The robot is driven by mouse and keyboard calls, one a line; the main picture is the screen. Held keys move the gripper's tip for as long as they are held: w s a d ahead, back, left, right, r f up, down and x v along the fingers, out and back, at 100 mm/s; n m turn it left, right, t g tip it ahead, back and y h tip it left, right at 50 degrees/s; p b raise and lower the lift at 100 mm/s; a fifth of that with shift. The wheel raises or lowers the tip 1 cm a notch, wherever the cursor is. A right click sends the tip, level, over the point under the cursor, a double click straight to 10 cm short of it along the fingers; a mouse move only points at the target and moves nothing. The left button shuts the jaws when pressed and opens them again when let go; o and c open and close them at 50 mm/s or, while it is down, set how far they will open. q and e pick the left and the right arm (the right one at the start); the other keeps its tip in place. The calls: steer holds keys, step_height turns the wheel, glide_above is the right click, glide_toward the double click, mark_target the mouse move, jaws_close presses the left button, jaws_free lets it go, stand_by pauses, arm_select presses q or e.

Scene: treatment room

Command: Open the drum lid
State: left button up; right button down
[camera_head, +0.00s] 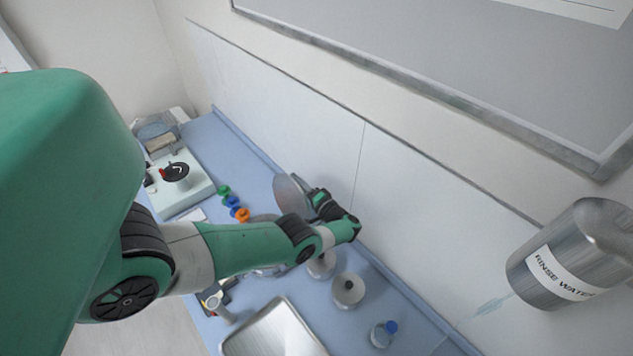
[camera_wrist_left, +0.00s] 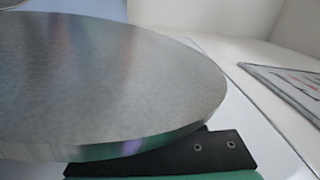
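The drum lid (camera_head: 291,197) is a round grey metal disc. In the head view it stands steeply tilted up near the back wall, over the blue counter. My left gripper (camera_head: 318,200) is right beside the lid's right side. In the left wrist view the lid (camera_wrist_left: 110,85) fills much of the picture, with a black gripper part (camera_wrist_left: 190,155) close under its near edge; I cannot tell whether they touch. Its finger gap is hidden. The drum is mostly hidden behind my left arm; a grey rim (camera_head: 264,217) shows. My right gripper is out of view.
A metal tray (camera_head: 314,341), a round grey pot with a black knob (camera_head: 348,291) and a blue-capped bottle (camera_head: 382,334) are in front and right. Green, blue and orange items (camera_head: 234,204) and a white device (camera_head: 186,192) stand left. A rinse water tank (camera_head: 575,253) hangs right.

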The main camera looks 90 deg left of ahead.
arm_select(q)
steer(key=shift+w, duration=0.1)
steer(key=shift+w+d, duration=0.2)
steer(key=shift+d, duration=0.1)
steer(key=b+v, duration=0.1)
steer(key=v, duration=0.9)
steer(key=shift+w+d+b, duration=0.15)
steer(key=shift+d+b, duration=0.2)
steer(key=shift+r, duration=0.1)
